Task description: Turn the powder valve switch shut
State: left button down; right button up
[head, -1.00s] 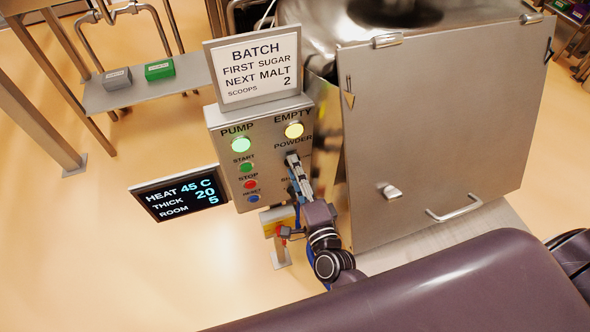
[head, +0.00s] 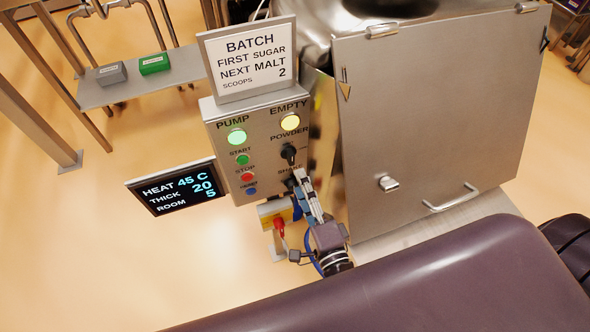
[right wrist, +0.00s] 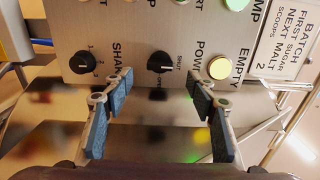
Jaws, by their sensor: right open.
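The powder valve switch (head: 289,153) is a black knob under the POWDER label on the grey control box (head: 220,120). In the right wrist view the knob (right wrist: 160,62) has its pointer turned toward a small word that seems to read SHUT. My right gripper (head: 302,180) is open and empty, below the knob in the head view and over the SHAKE knob's area. In the right wrist view its fingers (right wrist: 161,82) are spread in front of the box, apart from the powder knob. The SHAKE knob (right wrist: 83,62) shows beside it. My left gripper is not in view.
Yellow EMPTY lamp (head: 290,122) and green PUMP lamp (head: 237,137) are lit. START, STOP and reset buttons sit left of the knobs. A batch sign (head: 248,60) stands above, a heat display (head: 178,188) at left. A steel panel with a handle (head: 450,198) is close on the right.

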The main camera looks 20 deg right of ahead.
jog(key=shift+s, duration=2.15)
jog(key=s+f+n+g+y+b, duration=0.1)
jog(key=s+f+n+g, duration=0.25)
jog(key=f, duration=0.75)
jog(key=s+f+n+g, duration=0.25)
jog(key=f+n, duration=0.25)
jog(key=f, duration=0.6)
jog(key=s+f+n+g+y+b, duration=0.1)
jog(key=s+f+n+g, duration=0.2)
jog(key=f, duration=0.7)
jog(key=s+d+f+n+g+h, duration=0.1)
jog(key=s+d+f+n+g, duration=0.1)
jog(key=s+f, duration=0.3)
jog(key=s+d+f+n+g+b, duration=0.1)
jog(key=s+d+f+n+g, duration=0.2)
jog(key=s+f, duration=0.3)
jog(key=s+d+f+n+g+h, duration=0.1)
jog(key=s+d+f+n+g, duration=0.2)
jog(key=s+f, duration=0.3)
jog(key=s, duration=0.5)
jog(key=shift+d+f+n+h, duration=0.15)
jog(key=shift+d+n+h, duration=0.15)
jog(key=shift+d+n, duration=0.05)
